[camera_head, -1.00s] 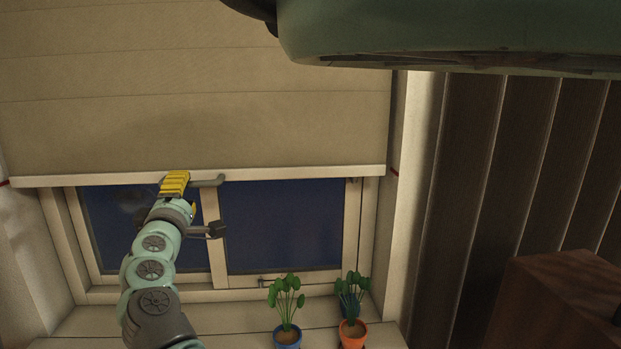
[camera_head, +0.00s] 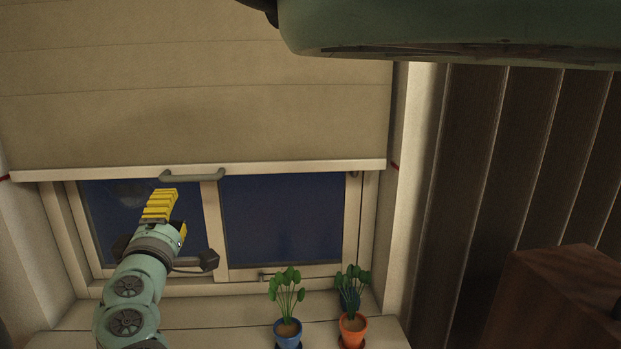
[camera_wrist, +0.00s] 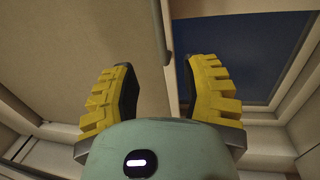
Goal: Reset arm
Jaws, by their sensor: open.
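My gripper (camera_head: 162,212) is at the left in the head view, in front of the left window pane and below the blind's handle (camera_head: 193,175). In the wrist view its two yellow fingers (camera_wrist: 160,92) are spread apart with nothing between them. The handle is a grey bar on the bottom rail of a beige blind (camera_head: 200,110); it also shows in the wrist view (camera_wrist: 163,35), beyond the fingers. The gripper is apart from the handle. The blind hangs over the upper part of the window (camera_head: 280,225).
A plant in a blue pot (camera_head: 288,333) and a plant in an orange pot (camera_head: 353,329) stand on the window sill (camera_head: 225,314), right of my arm. A dark curtain (camera_head: 475,190) hangs at the right, with a brown wooden piece (camera_head: 565,300) in front.

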